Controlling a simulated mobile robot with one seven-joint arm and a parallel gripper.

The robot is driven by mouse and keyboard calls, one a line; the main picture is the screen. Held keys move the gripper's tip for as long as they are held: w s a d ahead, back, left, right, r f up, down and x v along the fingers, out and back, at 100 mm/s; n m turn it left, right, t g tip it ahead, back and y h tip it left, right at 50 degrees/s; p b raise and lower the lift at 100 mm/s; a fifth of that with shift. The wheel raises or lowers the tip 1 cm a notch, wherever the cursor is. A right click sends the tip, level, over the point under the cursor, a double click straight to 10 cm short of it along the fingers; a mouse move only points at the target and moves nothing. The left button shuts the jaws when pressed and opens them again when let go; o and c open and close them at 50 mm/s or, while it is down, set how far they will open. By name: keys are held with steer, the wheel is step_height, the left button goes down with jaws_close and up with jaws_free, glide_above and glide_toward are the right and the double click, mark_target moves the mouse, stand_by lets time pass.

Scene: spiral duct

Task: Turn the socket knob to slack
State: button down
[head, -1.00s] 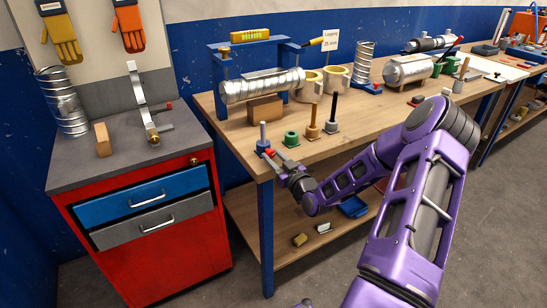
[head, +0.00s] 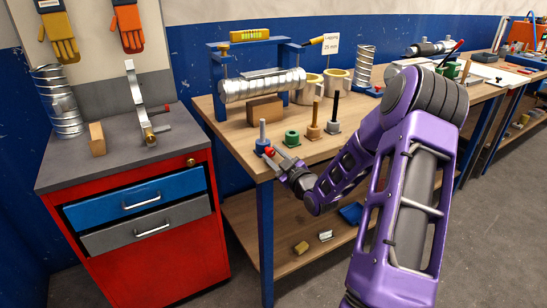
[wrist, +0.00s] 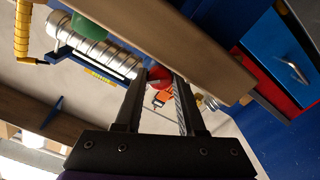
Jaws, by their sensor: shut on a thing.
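A small red knob (head: 269,151) sits at the near left corner of the workbench, beside a grey post in a blue socket (head: 262,146). My gripper (head: 276,157) reaches this corner from the front right, with its fingertips at the red knob. In the wrist view the red knob (wrist: 158,76) shows between the ends of my two fingers (wrist: 158,84), which are shut on it. The fingers hide part of it, and I cannot make out any slack marking or its turn angle.
A red cabinet (head: 150,265) stands at the left, across a gap.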

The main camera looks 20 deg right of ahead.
steer(key=c, duration=0.5)
jaws_free()
